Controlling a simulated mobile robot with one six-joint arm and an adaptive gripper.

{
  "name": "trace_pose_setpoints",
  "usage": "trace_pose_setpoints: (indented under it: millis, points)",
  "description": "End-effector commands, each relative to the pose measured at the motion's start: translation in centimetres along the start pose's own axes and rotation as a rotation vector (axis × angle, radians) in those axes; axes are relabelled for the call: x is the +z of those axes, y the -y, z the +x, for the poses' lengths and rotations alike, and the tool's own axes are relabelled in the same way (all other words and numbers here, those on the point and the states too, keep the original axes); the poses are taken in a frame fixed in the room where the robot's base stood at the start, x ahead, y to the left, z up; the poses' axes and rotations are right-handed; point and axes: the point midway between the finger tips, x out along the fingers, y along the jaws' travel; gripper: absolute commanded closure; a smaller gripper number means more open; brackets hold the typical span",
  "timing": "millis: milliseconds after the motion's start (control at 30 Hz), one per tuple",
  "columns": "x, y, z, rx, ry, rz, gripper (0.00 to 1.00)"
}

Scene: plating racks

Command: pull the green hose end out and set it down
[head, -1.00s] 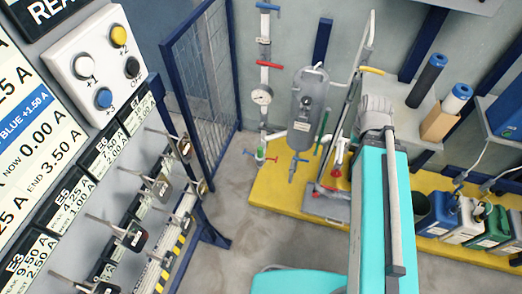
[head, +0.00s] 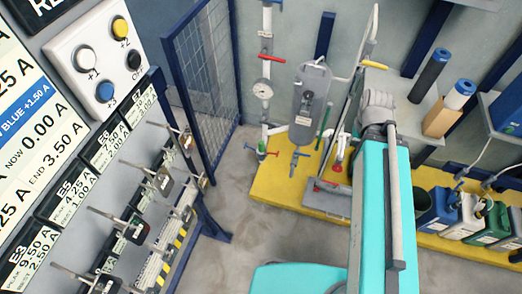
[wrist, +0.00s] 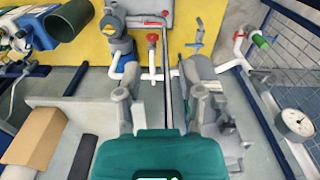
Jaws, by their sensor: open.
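Several canisters stand on the yellow platform at the right of the head view: a blue one (head: 437,216), a white one (head: 466,220) and a green one (head: 494,226). Thin pale hoses (head: 484,158) come down toward them. A small green piece (head: 483,208) shows at the canister tops; I cannot tell for sure whether it is the green hose end. My gripper (wrist: 160,103) is open and empty in the wrist view, its two fingers spread, with pipes and a tank beyond. The canisters are at the upper left there, apart from it. In the head view my arm hides the fingertips.
A dark green bin (head: 420,202) stands left of the canisters. A grey tank (head: 311,105), a pipe with a gauge (head: 263,89) and valves stand at the back wall. A grey shelf with a cardboard box (head: 439,121) is at right. A mesh fence (head: 205,80) and control panel bound the left.

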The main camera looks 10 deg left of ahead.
Motion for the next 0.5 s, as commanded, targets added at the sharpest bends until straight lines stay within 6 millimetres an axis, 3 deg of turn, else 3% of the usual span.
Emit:
trace_pose_setpoints:
  millis: [33, 200, 367, 500]
  points:
    - [0.0, 0.0, 0.0, 0.000, 0.000, 0.000, 0.48]
    - [-0.3, 0.3, 0.4, 0.000, 0.000, -0.019, 0.19]
    - [-1.8, 1.6, 1.7, 0.000, 0.000, -0.104, 0.19]
    - [-3.9, 3.9, 3.8, 0.000, 0.000, -0.252, 0.19]
